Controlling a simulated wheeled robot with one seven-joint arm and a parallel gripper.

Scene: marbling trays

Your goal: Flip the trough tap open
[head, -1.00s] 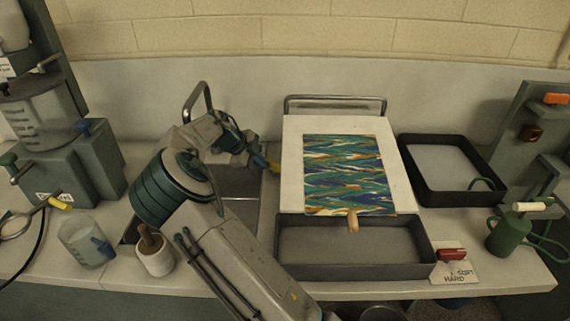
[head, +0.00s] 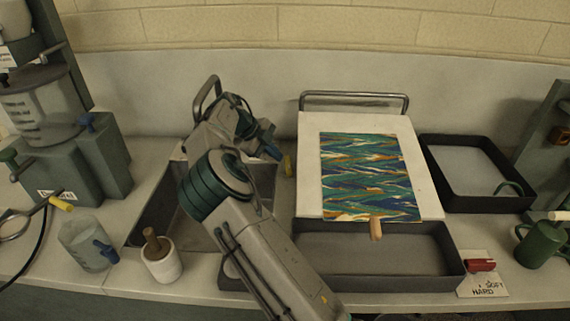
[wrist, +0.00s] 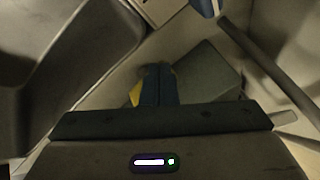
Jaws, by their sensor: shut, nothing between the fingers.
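The curved metal pipe (head: 207,92), which looks like the trough tap's spout, rises behind the grey trough (head: 160,212) in the head view. My wrist hides part of it, and I cannot make out the tap's lever for sure. My gripper (head: 277,155) is shut and empty beyond the trough's right side, just left of the white board. Its blue fingertips (wrist: 158,85) lie together in the wrist view. A small yellow piece (head: 288,166) shows beside the fingertips; it also shows in the wrist view (wrist: 135,95). I cannot tell whether they touch.
A white board (head: 310,150) with a marbled sheet (head: 370,175) stands right of my gripper, behind a dark tray (head: 455,262). Another dark tray (head: 438,190) is further right. A pot with a wooden handle (head: 162,265) and a clear jug (head: 82,248) stand at front left.

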